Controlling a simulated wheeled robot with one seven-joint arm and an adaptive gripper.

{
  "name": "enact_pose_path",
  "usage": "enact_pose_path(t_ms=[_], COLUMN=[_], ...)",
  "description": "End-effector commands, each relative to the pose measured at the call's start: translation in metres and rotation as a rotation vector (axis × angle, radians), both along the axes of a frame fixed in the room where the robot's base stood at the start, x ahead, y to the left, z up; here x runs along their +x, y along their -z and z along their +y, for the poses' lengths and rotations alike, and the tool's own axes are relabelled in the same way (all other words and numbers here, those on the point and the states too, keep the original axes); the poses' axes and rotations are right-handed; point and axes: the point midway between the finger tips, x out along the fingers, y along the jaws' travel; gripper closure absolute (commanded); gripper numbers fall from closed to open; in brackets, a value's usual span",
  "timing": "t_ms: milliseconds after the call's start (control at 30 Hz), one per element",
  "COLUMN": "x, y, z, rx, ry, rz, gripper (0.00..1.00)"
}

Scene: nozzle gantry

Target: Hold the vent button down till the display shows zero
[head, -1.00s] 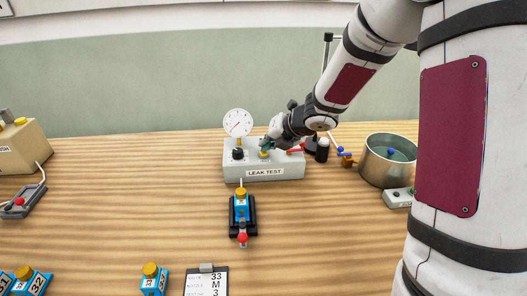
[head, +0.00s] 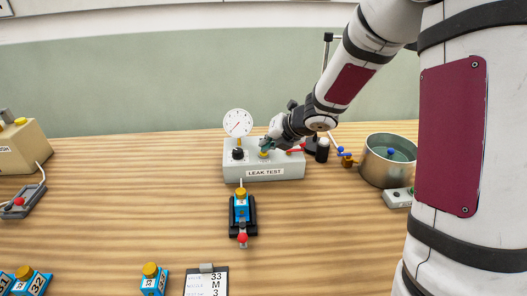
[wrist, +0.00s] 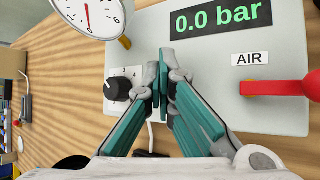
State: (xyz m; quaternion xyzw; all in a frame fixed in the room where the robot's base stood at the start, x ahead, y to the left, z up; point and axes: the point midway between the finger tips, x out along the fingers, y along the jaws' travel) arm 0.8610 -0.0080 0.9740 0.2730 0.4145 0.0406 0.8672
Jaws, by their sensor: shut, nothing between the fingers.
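The grey leak test box (head: 245,172) stands on the bench, and its panel fills much of the wrist view. Its green display (wrist: 222,18) reads 0.0 bar. Whether the button is pressed in cannot be told.
A round gauge (head: 238,123) and black dial (wrist: 120,89) are left of my fingers; a red AIR lever (wrist: 280,88) is at the right. A blue nozzle in a black holder (head: 242,212) is in front. A metal pot (head: 373,167) stands right.

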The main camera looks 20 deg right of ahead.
Motion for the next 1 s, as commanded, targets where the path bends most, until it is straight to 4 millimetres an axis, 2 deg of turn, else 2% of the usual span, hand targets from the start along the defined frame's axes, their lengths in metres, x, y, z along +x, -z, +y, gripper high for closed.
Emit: enact_pose_path(t_ms=[567,1000], x=[0.000,-0.001], y=[0.000,-0.018], z=[0.000,0.000], rx=[-0.001,0.001], ry=[0.000,0.001], rz=[0.001,0.000], gripper=[1.00,1.00])
